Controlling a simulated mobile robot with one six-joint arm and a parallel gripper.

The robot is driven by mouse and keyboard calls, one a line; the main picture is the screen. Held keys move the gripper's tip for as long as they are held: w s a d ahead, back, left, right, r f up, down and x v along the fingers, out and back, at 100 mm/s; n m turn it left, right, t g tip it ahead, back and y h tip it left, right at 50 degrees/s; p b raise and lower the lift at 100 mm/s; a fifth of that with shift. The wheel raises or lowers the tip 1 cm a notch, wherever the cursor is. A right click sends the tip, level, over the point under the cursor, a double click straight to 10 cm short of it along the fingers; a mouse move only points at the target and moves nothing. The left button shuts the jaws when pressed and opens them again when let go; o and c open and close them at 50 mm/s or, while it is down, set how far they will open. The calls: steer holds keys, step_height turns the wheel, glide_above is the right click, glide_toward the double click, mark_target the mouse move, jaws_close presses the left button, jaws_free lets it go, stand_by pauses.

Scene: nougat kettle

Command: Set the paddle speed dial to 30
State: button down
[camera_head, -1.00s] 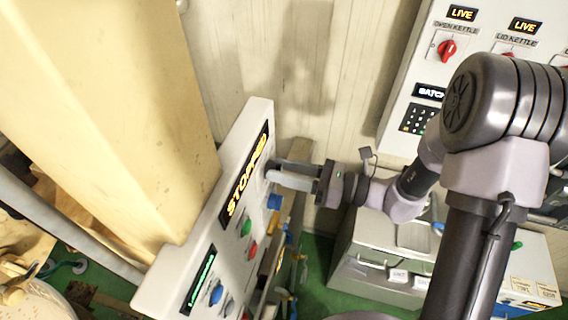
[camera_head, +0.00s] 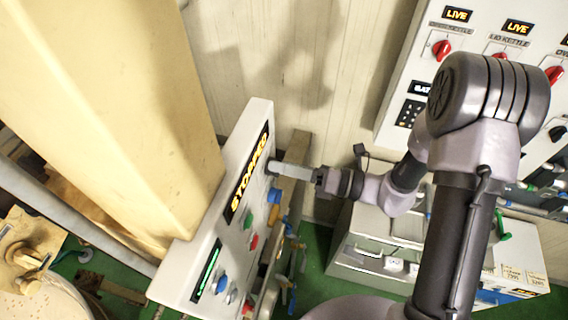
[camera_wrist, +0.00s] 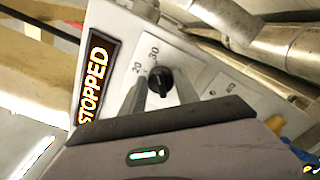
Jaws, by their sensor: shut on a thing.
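My gripper (camera_wrist: 162,86) is shut on the dial, one finger on each side. I cannot tell clearly which number the dial points to. An amber STOPPED display (camera_wrist: 97,78) is beside it. In the head view, my gripper (camera_head: 271,167) meets the panel next to the STOPPED display (camera_head: 247,178), and the dial is hidden.
Blue, green and red buttons (camera_head: 253,242) and a green-lit display (camera_head: 206,270) are lower on the panel. A large cream column (camera_head: 110,110) stands to the left. A wall panel with red switches (camera_head: 442,48) is at the upper right, above a pale cabinet (camera_head: 370,262).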

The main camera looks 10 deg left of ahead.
stand_by(0.3)
steer(key=c, duration=0.9)
jaws_free()
steer(key=shift+c, duration=0.2)
steer(key=s+d+b, duration=0.1)
steer(key=d+b, duration=0.1)
steer(key=d, duration=1.5)
steer(key=shift+s+d+b, duration=0.2)
steer(key=shift+d+b, duration=0.05)
steer(key=shift+b, duration=0.05)
steer(key=shift+f, duration=0.1)
